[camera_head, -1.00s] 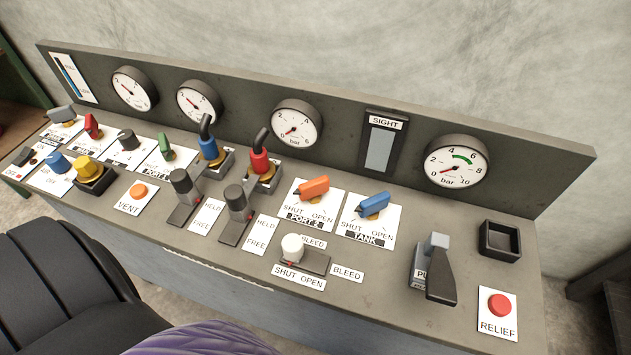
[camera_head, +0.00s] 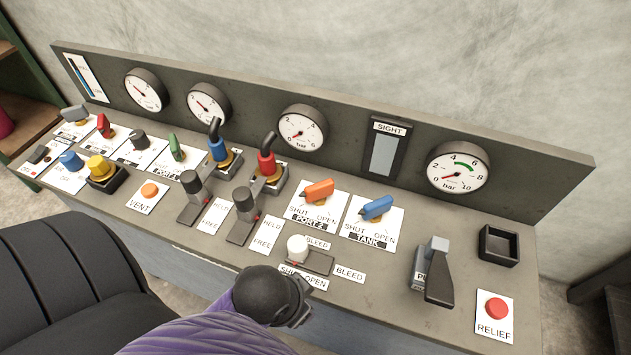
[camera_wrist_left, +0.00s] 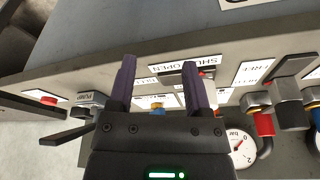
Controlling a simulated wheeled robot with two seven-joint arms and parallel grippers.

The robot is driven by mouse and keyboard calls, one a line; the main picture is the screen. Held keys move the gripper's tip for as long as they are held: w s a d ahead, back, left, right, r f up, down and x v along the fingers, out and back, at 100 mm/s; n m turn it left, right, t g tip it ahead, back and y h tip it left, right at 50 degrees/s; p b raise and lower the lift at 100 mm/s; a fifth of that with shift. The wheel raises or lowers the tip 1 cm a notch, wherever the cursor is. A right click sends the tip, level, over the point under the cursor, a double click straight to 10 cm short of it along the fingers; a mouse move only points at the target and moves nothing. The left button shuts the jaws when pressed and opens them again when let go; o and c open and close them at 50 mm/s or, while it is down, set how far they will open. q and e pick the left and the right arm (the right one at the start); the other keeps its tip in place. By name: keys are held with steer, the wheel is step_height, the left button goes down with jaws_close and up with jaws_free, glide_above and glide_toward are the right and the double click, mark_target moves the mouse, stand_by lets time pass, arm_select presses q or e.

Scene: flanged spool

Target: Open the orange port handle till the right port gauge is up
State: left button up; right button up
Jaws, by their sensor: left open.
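I take this as the right port gauge. My left gripper (camera_head: 300,300) is at the panel's front edge, below the white knob and apart from the orange handle. The left wrist view shows its two fingers (camera_wrist_left: 159,64) spread with nothing between them. I cannot make out the orange handle there. My right gripper is not in view.
A white bleed knob (camera_head: 297,248) stands between my left gripper and the orange handle. A blue tank handle (camera_head: 376,208) is close on the right. A dark chair (camera_head: 60,270) stands in front.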

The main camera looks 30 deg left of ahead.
arm_select(q)
steer(key=w+m, duration=0.1)
steer(key=w, duration=0.1)
steer(key=w+r+m+h, duration=0.1)
steer(key=w+m, duration=0.1)
steer(key=w, duration=0.1)
steer(key=w+r+m+h, duration=0.1)
steer(key=w, duration=0.2)
steer(key=shift+w+d+r+m+t, duration=0.2)
steer(key=shift+d+m+t, duration=0.1)
steer(key=shift+d+m, duration=0.1)
steer(key=shift+m, duration=0.4)
steer(key=w+a, duration=0.1)
steer(key=w+a+r, duration=0.1)
steer(key=w+a, duration=0.2)
steer(key=shift+w+a+r, duration=0.25)
steer(key=shift+w+a, duration=0.05)
steer(key=n, duration=0.1)
glide_toward(315, 186)
steer(key=f, duration=0.1)
steer(key=shift+n, duration=0.3)
steer(key=b+x, duration=0.3)
steer(key=x, duration=0.6)
steer(key=shift+w+d+f+b, duration=0.15)
steer(key=shift+w+f+b, duration=0.05)
steer(key=shift+f+b, duration=0.1)
steer(key=shift+r, duration=0.1)
steer(key=shift+c, duration=0.2)
jaws_close()
